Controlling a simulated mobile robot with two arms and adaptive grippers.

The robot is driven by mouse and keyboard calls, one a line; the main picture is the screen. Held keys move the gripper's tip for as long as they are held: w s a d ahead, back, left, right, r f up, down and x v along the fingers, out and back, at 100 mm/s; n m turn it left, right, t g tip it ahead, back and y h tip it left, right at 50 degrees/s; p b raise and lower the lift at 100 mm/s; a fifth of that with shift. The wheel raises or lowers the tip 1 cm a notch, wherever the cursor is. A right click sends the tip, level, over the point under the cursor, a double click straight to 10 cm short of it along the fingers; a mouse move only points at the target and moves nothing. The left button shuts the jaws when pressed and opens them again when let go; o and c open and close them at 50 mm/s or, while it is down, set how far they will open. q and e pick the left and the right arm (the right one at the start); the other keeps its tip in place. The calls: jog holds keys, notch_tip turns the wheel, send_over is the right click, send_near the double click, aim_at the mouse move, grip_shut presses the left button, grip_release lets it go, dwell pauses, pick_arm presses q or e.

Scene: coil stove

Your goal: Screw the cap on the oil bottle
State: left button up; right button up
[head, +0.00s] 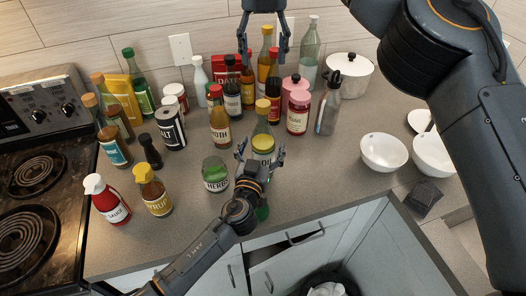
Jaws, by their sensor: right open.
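A green glass bottle with a yellow top (263,106) stands upright in the middle of the counter; I take it for the oil bottle, but its label is not readable. My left gripper (260,154) is in front of it, with a fingertip on each side of its lower part. The gripper hides part of the bottle, and green glass (262,212) shows below it. I cannot tell whether the fingers touch it. A separate loose cap cannot be made out. My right gripper (264,48) is open and empty at the top, above the back row of bottles.
Several sauce bottles and jars crowd the counter, including a herb jar (215,174) and a syrup bottle (153,190) at left. A stove (36,190) is on the left. A white pot (350,72) and bowls (383,152) are right.

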pick_arm(q)
jog(key=v, duration=1.2)
dwell(0.4)
